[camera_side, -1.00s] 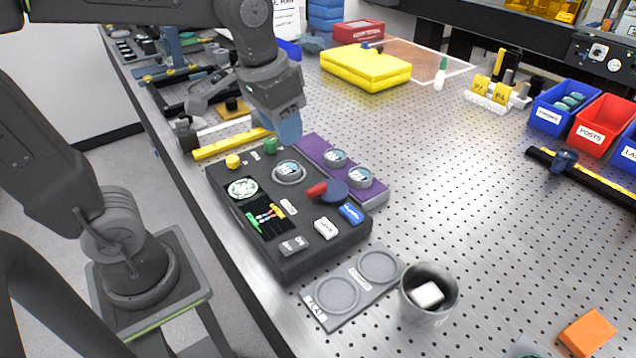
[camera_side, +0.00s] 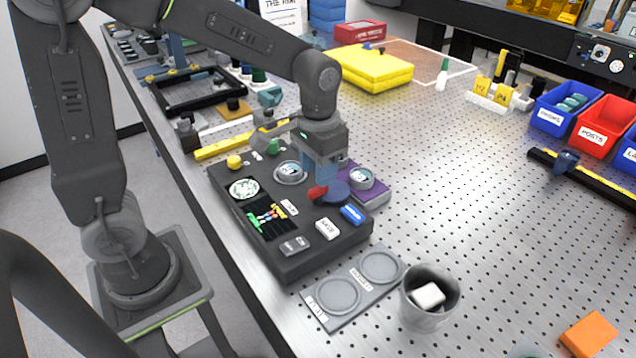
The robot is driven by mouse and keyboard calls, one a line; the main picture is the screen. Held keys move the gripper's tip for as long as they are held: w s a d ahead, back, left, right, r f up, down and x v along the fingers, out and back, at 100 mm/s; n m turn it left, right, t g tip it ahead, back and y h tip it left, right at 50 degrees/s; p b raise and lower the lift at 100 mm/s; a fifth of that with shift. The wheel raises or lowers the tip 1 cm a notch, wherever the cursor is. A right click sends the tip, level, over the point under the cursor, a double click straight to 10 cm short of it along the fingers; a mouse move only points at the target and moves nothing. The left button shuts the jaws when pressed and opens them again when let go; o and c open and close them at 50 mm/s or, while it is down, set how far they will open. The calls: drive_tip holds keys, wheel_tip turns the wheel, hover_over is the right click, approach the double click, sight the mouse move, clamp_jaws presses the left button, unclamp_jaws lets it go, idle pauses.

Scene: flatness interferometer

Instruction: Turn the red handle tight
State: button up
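The red handle (camera_side: 317,193) sticks out to the left from a round dark-blue knob (camera_side: 336,191) on the dark instrument panel (camera_side: 292,266). My gripper (camera_side: 319,178) points down right above the handle and knob, its blue-grey fingers at or just over them. The fingers overlap the handle's upper part in this view. I cannot tell whether they touch it or how far apart they are.
The panel also bears a steel ring dial (camera_side: 290,173), a yellow button (camera_side: 234,161) and a white button (camera_side: 327,229). A grey cup (camera_side: 429,300) and a flat tray (camera_side: 325,316) stand in front.

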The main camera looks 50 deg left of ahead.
sight(328, 190)
drive_tip(key=shift+f, duration=2.05)
drive_tip(key=shift+c, duration=0.2)
clamp_jaws()
